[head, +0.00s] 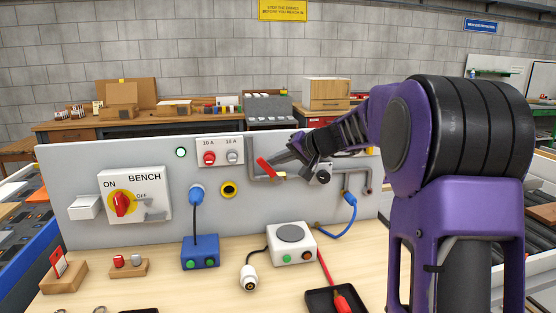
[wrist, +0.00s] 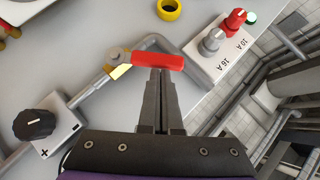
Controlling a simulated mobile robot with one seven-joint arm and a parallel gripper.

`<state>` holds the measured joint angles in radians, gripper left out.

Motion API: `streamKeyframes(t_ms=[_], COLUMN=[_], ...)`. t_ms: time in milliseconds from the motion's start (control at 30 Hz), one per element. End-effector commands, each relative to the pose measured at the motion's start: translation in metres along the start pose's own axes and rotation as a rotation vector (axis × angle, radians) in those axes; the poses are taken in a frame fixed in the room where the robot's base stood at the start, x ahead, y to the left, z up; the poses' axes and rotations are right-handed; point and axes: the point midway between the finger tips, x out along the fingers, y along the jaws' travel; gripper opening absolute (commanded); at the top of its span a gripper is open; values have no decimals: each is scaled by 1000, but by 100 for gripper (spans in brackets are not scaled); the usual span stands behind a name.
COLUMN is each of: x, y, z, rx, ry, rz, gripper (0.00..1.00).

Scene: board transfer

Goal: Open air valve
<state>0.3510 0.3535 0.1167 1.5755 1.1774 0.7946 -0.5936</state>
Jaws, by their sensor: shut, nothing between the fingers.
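The air valve is a red lever handle (head: 265,167) on a brass body (head: 280,177), set in a grey pipe on the upright grey panel. The handle lies at an angle to the pipe, neither in line with it nor clearly square across. In the wrist view the red handle (wrist: 157,61) runs sideways just beyond my fingertips, with the brass body (wrist: 118,71) at its left end. My gripper (head: 280,158) is shut and empty, and its fingertips (wrist: 160,76) are at the handle's edge. I cannot tell whether they touch it.
A black-knobbed regulator (wrist: 35,125) sits along the pipe beside the valve. A bench switch (head: 122,204) is at left; a white hotplate box (head: 291,244) stands below.

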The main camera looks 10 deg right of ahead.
Motion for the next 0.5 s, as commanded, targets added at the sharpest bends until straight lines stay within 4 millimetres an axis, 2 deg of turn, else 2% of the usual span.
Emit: streamKeyframes(t_ms=[267, 500], x=[4, 11], y=[-4, -12], z=[4, 12], rx=[-55, -176], ry=[-1, -3], rz=[52, 169], gripper=[0, 0])
